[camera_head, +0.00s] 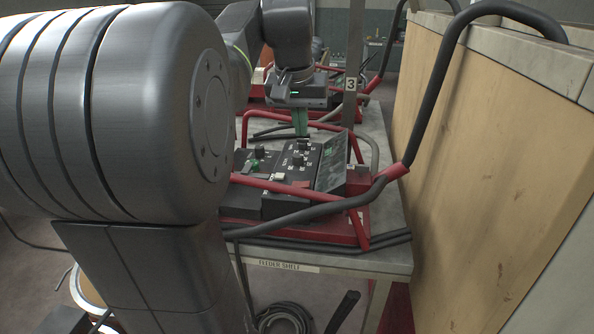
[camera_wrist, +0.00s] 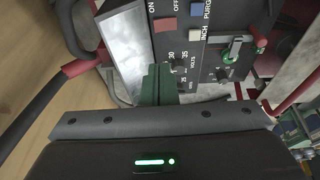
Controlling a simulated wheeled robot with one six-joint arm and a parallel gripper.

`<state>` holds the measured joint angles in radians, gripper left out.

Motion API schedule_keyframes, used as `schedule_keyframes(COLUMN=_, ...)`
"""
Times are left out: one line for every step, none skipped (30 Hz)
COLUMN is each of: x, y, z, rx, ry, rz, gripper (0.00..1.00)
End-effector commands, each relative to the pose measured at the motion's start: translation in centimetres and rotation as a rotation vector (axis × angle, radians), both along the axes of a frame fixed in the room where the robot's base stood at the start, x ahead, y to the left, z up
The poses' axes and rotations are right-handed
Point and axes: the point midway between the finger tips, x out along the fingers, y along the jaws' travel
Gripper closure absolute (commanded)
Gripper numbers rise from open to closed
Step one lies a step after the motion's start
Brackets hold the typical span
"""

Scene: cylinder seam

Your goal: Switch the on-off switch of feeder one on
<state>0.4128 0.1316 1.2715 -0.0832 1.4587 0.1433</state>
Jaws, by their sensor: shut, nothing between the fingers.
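A dark feeder control panel (camera_head: 290,163) sits in a red tube frame on the shelf in the head view. In the wrist view, a red rocker switch (camera_wrist: 167,25) lies close to the "ON" and "OFF" lettering on that panel (camera_wrist: 230,18). I cannot tell which way the rocker is tipped. My gripper (camera_head: 300,124) points down over the rear of the panel, its green fingers shut and empty. In the wrist view the fingers (camera_wrist: 158,82) are beside the volts knob (camera_wrist: 180,62), apart from the red rocker. Contact with the panel cannot be told. No feeder number is readable on it.
A toggle with a green part (camera_wrist: 233,48) is farther right. Red frame bars (camera_head: 290,186) and a thick black hose (camera_head: 430,110) surround the panel. A wooden-sided cabinet (camera_head: 480,170) stands right. A "3" tag (camera_head: 351,84) is behind.

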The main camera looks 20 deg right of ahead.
Motion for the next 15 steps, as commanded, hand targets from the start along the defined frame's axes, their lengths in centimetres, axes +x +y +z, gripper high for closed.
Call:
schedule_keyframes(x=0.0, y=0.0, z=0.0, rx=0.000, ry=0.000, rz=0.001, gripper=1.00)
schedule_keyframes(x=0.0, y=0.0, z=0.0, rx=0.000, ry=0.000, rz=0.001, gripper=1.00)
schedule_keyframes(x=0.0, y=0.0, z=0.0, rx=0.000, ry=0.000, rz=0.001, gripper=1.00)
schedule_keyframes(x=0.0, y=0.0, z=0.0, rx=0.000, ry=0.000, rz=0.001, gripper=1.00)
schedule_keyframes(x=0.0, y=0.0, z=-0.1, rx=0.000, ry=0.000, rz=0.001, gripper=1.00)
schedule_keyframes(x=0.0, y=0.0, z=-0.2, rx=0.000, ry=0.001, rz=0.001, gripper=1.00)
schedule_keyframes(x=0.1, y=0.0, z=-0.4, rx=0.000, ry=0.001, rz=0.001, gripper=1.00)
schedule_keyframes(x=0.1, y=-0.1, z=-0.6, rx=0.000, ry=0.001, rz=0.001, gripper=1.00)
schedule_keyframes(x=0.2, y=-0.1, z=-1.0, rx=0.000, ry=0.001, rz=0.001, gripper=1.00)
schedule_keyframes(x=0.3, y=-0.2, z=-1.3, rx=0.001, ry=0.002, rz=0.001, gripper=1.00)
schedule_keyframes(x=0.4, y=-0.3, z=-1.8, rx=0.001, ry=0.003, rz=0.002, gripper=1.00)
schedule_keyframes(x=0.5, y=-0.4, z=-2.4, rx=0.001, ry=0.003, rz=0.002, gripper=1.00)
schedule_keyframes(x=0.6, y=-0.5, z=-3.0, rx=0.002, ry=0.004, rz=0.002, gripper=1.00)
schedule_keyframes(x=0.8, y=-0.6, z=-3.6, rx=0.002, ry=0.004, rz=0.002, gripper=1.00)
schedule_keyframes(x=1.0, y=-0.8, z=-4.4, rx=0.002, ry=0.005, rz=0.002, gripper=1.00)
